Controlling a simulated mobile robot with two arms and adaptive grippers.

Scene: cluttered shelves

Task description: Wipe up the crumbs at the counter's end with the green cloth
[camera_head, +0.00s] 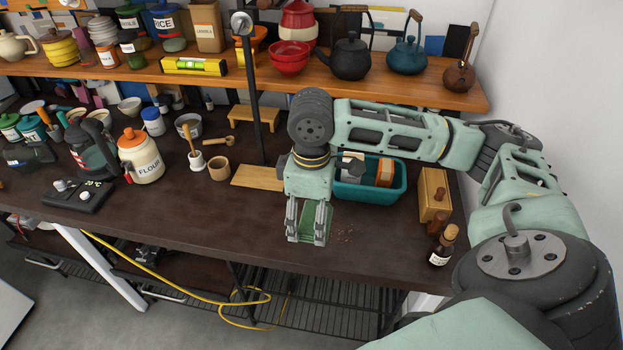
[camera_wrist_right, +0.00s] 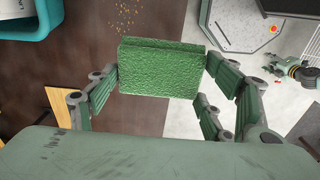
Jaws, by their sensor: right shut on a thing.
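The green cloth (camera_wrist_right: 160,68) is a thick folded pad held between the fingers of my right gripper (camera_head: 308,222). In the head view a bit of the green cloth (camera_head: 305,222) shows between the fingertips, above the dark counter near its front edge. The crumbs (camera_head: 345,234) are small tan specks on the counter (camera_head: 215,225), just right of the gripper. In the right wrist view the crumbs (camera_wrist_right: 150,38) lie beyond the cloth's upper edge. I cannot tell whether the cloth touches the counter.
A teal bin (camera_head: 370,190) stands behind the gripper, with a wooden box (camera_head: 433,193) and a corked dark bottle (camera_head: 442,247) to the right. A wooden board (camera_head: 258,177) lies to the left. The front counter left of the gripper is clear. A shelf (camera_head: 400,92) hangs above.

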